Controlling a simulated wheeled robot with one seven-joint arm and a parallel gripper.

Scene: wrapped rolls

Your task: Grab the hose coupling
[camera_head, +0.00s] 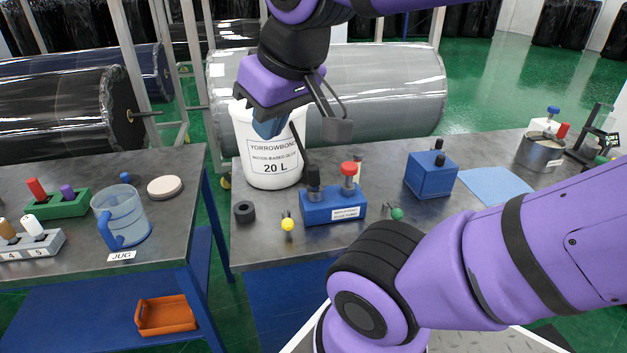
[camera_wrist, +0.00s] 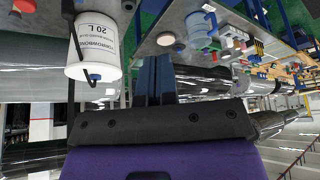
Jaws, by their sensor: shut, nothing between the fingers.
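My gripper (camera_head: 270,128) is shut and empty, in front of the upper part of the white bucket and above the table. In the wrist view its blue fingers (camera_wrist: 153,80) are together with nothing between them. I cannot tell for sure which thing is the hose coupling. A short dark ring (camera_head: 244,212) lies on the table in front of the bucket, below and left of my gripper, and looks possible. A blue block (camera_head: 333,206) to its right holds a black post and a red-capped post. Nothing touches the fingers.
The white bucket (camera_head: 270,160) stands behind the ring; it also shows in the wrist view (camera_wrist: 95,50). A blue box (camera_head: 431,175) stands right. A jug (camera_head: 122,215) is on the left table.

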